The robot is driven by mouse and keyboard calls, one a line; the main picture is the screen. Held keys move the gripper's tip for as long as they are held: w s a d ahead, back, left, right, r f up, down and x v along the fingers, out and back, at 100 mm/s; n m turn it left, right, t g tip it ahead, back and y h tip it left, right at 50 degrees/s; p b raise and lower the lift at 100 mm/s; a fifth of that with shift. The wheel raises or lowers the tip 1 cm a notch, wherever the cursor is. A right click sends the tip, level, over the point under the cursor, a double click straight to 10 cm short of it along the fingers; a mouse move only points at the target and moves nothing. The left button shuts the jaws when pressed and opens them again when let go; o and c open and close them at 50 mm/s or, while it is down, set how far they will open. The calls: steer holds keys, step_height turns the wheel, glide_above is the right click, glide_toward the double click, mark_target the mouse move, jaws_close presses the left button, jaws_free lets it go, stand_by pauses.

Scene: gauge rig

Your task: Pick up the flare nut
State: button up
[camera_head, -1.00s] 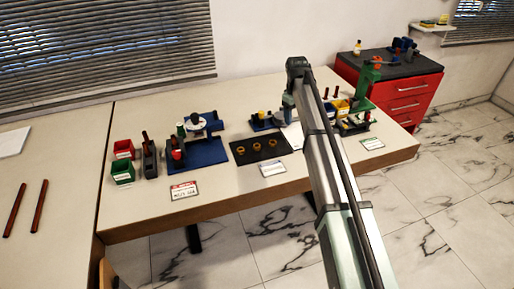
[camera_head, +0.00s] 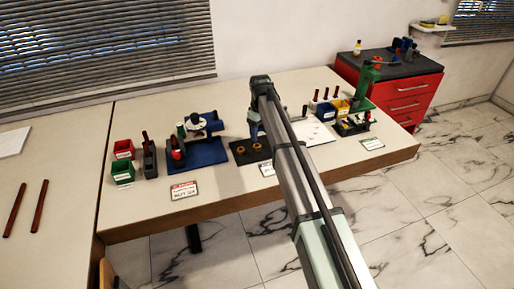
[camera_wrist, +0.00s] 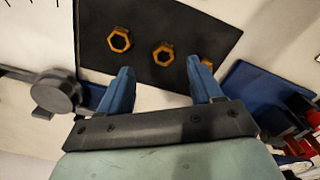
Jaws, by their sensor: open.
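Several brass-coloured flare nuts lie on a black mat (camera_wrist: 200,25); the wrist view shows three in a row. The left nut (camera_wrist: 119,50) is fully visible, and so is the middle nut (camera_wrist: 155,58). The right nut (camera_wrist: 208,63) is partly hidden by a finger. My gripper (camera_wrist: 160,72) is open and empty, its two blue fingers spread, with the middle nut in view between and beyond the fingertips. In the head view my gripper (camera_head: 254,130) hangs over the mat (camera_head: 239,157); two nuts (camera_head: 240,150) show, and my arm covers the mat's right part.
A blue base with a fixture (camera_head: 207,155) stands left of the mat; its blue plate also shows in the wrist view (camera_wrist: 255,95). Red and green bins (camera_head: 122,172) are farther left. A green stand (camera_head: 368,78) and small bins are at the right.

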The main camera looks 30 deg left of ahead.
mark_target(258, 143)
steer(key=shift+s+a+f, duration=0.1)
steer(key=shift+a+f, duration=0.15)
steer(key=shift+f, duration=1.4)
steer(key=shift+a+f, duration=0.2)
steer(key=shift+f, duration=1.45)
steer(key=c, duration=1.1)
steer(key=shift+c, duration=0.2)
steer(key=shift+r, duration=0.1)
